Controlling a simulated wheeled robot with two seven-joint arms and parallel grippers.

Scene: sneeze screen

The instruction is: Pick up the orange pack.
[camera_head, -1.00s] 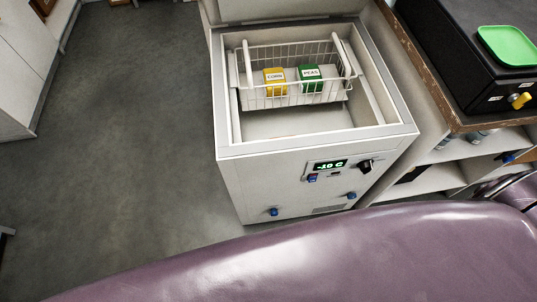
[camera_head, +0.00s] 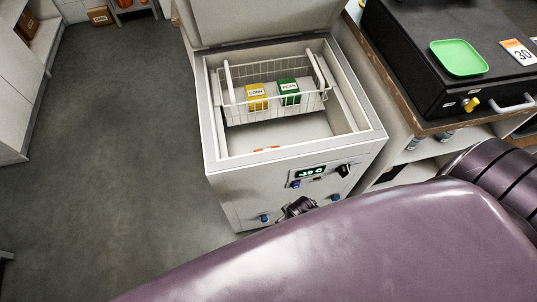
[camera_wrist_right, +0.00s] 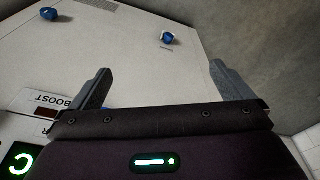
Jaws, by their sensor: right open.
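A small orange and white sliver, which looks like the edge of the orange pack (camera_head: 266,149), shows low inside the open chest freezer (camera_head: 222,176), just behind its front wall. Most of it is hidden by that wall. My right gripper (camera_head: 299,207) is outside, in front of the freezer's front panel and below the display, partly covered by my purple arm. In the right wrist view the gripper (camera_wrist_right: 161,88) has its two fingers wide apart with nothing between them, facing the white panel with blue knobs. My left gripper is not in view.
A white wire basket (camera_head: 236,115) hangs in the freezer above the pack's level, holding a yellow corn pack (camera_head: 256,103) and a green peas pack (camera_head: 289,99). The lid (camera_head: 262,22) stands raised. A counter with a black case (camera_head: 415,65) and green tray (camera_head: 458,57) is at right. Floor at left is clear.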

